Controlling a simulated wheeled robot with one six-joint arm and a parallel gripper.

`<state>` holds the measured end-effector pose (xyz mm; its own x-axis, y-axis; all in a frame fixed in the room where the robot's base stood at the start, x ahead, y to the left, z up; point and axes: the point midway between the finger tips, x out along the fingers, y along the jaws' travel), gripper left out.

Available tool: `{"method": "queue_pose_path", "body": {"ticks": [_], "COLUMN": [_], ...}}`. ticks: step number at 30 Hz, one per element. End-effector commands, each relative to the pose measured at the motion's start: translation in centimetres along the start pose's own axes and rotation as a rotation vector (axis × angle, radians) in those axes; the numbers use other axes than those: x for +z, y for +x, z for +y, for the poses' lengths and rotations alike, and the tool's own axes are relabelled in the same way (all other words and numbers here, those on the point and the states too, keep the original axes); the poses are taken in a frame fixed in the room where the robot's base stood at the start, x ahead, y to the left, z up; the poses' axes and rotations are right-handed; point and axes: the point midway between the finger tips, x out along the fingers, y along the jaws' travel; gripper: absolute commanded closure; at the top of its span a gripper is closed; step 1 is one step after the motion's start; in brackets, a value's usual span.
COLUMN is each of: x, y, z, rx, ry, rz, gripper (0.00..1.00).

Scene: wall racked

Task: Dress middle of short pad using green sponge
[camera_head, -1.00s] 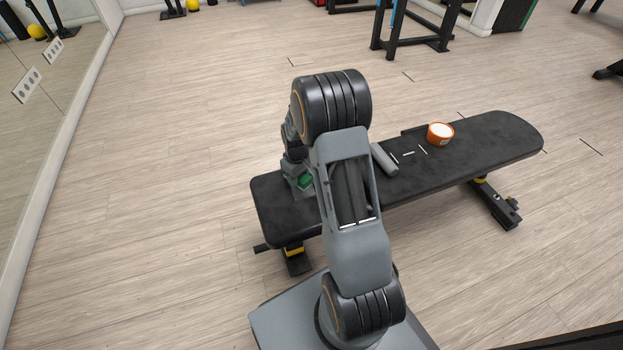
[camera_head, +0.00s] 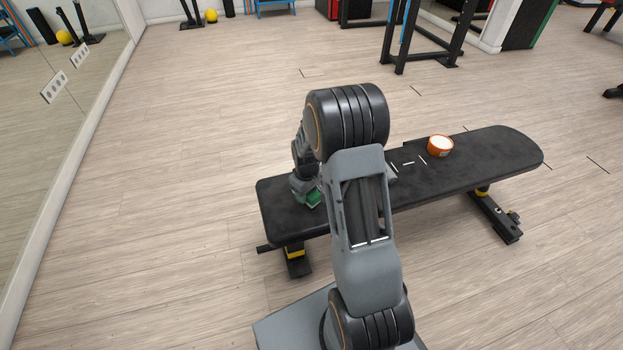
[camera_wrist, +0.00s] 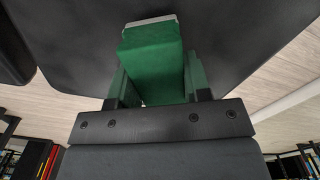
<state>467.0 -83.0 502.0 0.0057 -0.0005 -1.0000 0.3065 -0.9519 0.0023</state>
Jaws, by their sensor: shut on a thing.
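My gripper (camera_head: 303,188) is shut on the green sponge (camera_head: 313,200), over the left part of the black bench. In the wrist view the sponge (camera_wrist: 155,62) sits between the two fingers, with a thin grey edge at its far end. The black pad (camera_head: 283,210) at the bench's left end lies under and around the gripper. The dark pad surface (camera_wrist: 225,35) fills the upper wrist view behind the sponge. I cannot tell whether the sponge touches it. My arm hides the middle of the bench, including any gap between pads.
An orange tub with a white top (camera_head: 440,146) stands on the right part of the bench (camera_head: 490,150), near white line marks (camera_head: 408,163). A grey bar is mostly hidden behind my arm. A mirror wall (camera_head: 60,130) runs along the left; open floor surrounds the bench.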

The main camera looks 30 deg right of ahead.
Motion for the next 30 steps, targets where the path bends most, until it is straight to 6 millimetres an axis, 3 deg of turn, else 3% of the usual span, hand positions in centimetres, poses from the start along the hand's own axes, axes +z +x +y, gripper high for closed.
{"method": "queue_pose_path", "body": {"ticks": [18,30], "x": [-0.1,-0.1], "y": [-5.6,-5.8], "z": [-0.2,-0.4], "rx": [-0.002,-0.002], "ry": [-0.005,-0.001], "rz": [-0.004,-0.003], "gripper": [0.75,0.75]}}
